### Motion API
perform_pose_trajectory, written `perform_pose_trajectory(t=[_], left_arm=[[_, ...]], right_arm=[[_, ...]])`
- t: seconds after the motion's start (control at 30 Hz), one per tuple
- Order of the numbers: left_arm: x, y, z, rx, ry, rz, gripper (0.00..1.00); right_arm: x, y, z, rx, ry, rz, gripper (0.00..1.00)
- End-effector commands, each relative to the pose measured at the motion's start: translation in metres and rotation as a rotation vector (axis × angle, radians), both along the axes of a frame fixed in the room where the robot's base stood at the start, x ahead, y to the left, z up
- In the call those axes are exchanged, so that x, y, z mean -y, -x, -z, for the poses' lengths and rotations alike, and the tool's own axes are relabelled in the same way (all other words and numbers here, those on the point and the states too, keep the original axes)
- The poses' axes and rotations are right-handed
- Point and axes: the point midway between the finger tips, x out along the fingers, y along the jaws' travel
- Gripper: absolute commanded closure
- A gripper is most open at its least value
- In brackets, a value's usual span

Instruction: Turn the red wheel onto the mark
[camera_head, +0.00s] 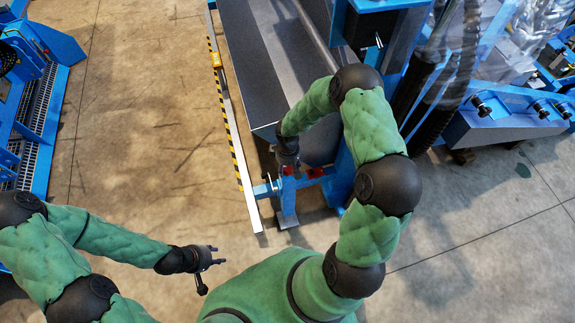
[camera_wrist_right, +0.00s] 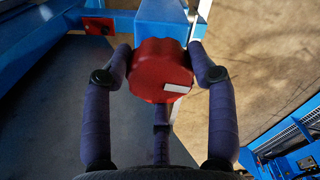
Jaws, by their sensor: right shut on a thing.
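The red wheel (camera_wrist_right: 155,70) is a knobbed round handle on the end of a blue beam (camera_wrist_right: 160,10) in the right wrist view. A white rectangle (camera_wrist_right: 177,88) shows on its face, at the lower right. My right gripper (camera_wrist_right: 164,62) is shut on the wheel, one dark finger on each side of its rim. In the head view my right gripper (camera_head: 289,160) is at the blue frame and hides most of the wheel. I cannot make out a separate mark on the beam. My left gripper (camera_head: 212,268) is open and empty, above the floor at the lower left.
Another red part (camera_wrist_right: 98,25) sits on the blue frame beside the wheel. A rail with yellow-black stripes (camera_head: 228,120) runs along the grey machine bed (camera_head: 250,65). Blue machinery (camera_head: 40,110) stands at the far left. The concrete floor (camera_head: 150,120) between is clear.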

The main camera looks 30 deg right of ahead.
Motion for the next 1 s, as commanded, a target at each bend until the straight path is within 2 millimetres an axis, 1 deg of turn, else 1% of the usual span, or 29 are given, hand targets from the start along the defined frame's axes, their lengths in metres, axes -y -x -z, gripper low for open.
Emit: perform_pose_trajectory(t=[0.1, 0.3, 0.83, 0.87, 0.9, 0.93, 1.0], left_arm=[[0.0, -0.0001, -0.0022, 0.0, 0.0, 0.0, 0.6], [0.0, 0.0, -0.0037, 0.0, 0.0, 0.0, 0.6], [0.0, -0.0001, -0.0041, 0.0, 0.0, 0.0, 0.6], [0.0, -0.0001, -0.0041, 0.0, 0.0, 0.0, 0.6], [0.0, -0.0001, -0.0041, 0.0, 0.0, 0.0, 0.6], [0.0, -0.0001, -0.0041, 0.0, 0.0, 0.0, 0.6], [0.0001, 0.0, -0.0041, 0.0, 0.0, 0.0, 0.6]], right_arm=[[-0.0004, 0.0001, -0.0002, 0.0, -0.001, -0.057, 0.75], [-0.0004, 0.0001, 0.0001, 0.0, -0.001, -0.117, 0.75], [-0.0005, 0.0002, 0.0004, 0.0, -0.001, -0.139, 0.75], [-0.0004, 0.0001, 0.0004, 0.0, -0.001, -0.139, 0.36], [-0.0005, 0.0002, 0.0004, 0.0, -0.001, -0.138, 0.25], [-0.0004, 0.0002, 0.0004, 0.0, -0.001, -0.138, 0.19], [-0.0004, 0.0002, 0.0003, 0.0, -0.001, -0.138, 0.19]])
